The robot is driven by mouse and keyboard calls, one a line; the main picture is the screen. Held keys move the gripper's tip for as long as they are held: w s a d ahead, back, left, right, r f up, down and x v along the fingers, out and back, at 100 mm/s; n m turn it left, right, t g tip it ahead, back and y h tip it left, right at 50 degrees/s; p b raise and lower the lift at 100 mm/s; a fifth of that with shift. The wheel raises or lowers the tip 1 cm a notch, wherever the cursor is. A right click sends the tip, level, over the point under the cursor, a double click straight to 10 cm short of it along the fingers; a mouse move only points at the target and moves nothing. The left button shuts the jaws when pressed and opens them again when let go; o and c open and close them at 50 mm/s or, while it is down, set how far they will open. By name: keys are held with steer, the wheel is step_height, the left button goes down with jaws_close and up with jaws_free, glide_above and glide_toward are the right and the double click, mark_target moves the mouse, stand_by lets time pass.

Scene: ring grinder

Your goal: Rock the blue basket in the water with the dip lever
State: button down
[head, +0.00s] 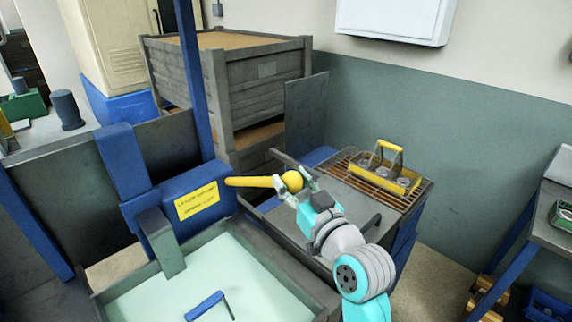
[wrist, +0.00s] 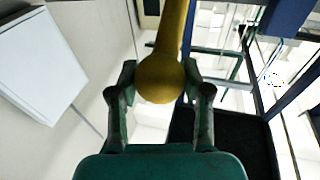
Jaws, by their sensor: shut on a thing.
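The yellow dip lever (head: 250,182) sticks out to the right from a blue housing with a yellow label (head: 197,201). It ends in a round yellow knob, which shows large in the wrist view (wrist: 160,80). My gripper (head: 297,184) is shut on the lever at its knob end, with one finger on each side. The water tank (head: 268,251) is below the housing, full of pale green water. A blue handle (head: 205,305) shows at the water near the front of the tank; the rest of the blue basket is hidden or under the water.
A yellow carrier (head: 385,178) with several round parts stands on a brown grate (head: 415,196) at the right of the bench. Stacked grey crates (head: 258,90) stand behind. A blue post rises close to the housing. Another table (head: 553,232) is at far right.

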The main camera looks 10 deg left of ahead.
step_height(320, 180, down, 6)
steer(key=s+d, duration=0.1)
steer(key=d, duration=0.1)
steer(key=shift+s, duration=0.25)
steer(key=c, duration=0.5)
jaws_free()
steer(key=v, duration=1.2)
